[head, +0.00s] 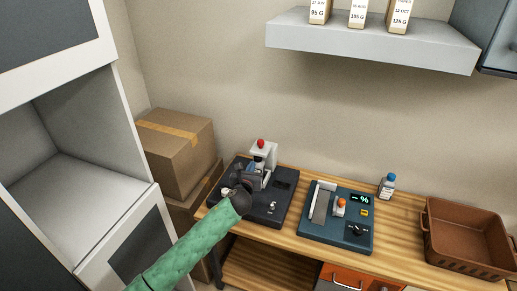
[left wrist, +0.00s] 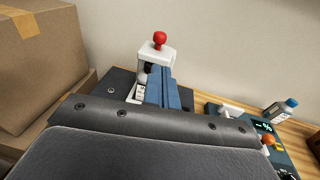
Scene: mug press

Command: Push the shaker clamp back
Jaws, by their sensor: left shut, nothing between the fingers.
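A dark press-like unit (head: 262,210) stands at the left end of the wooden bench, with a pale upright head topped by a red knob (head: 261,143). The red knob also shows in the left wrist view (left wrist: 160,38). My left gripper (head: 250,184) is shut and empty, close in front of the upright head; its blue fingers (left wrist: 166,88) point at the head, and I cannot tell whether they touch it. A teal unit (head: 336,235) with a grey hinged bar (head: 321,203), an orange knob and a display stands to the right. Which part is the shaker clamp is unclear. My right gripper is not in view.
A small bottle with a blue cap (head: 387,186) stands behind the teal unit. A brown basket (head: 465,240) sits at the right of the bench (head: 400,210). Cardboard boxes (head: 178,150) stand to the left. A grey shelf (head: 370,42) hangs above.

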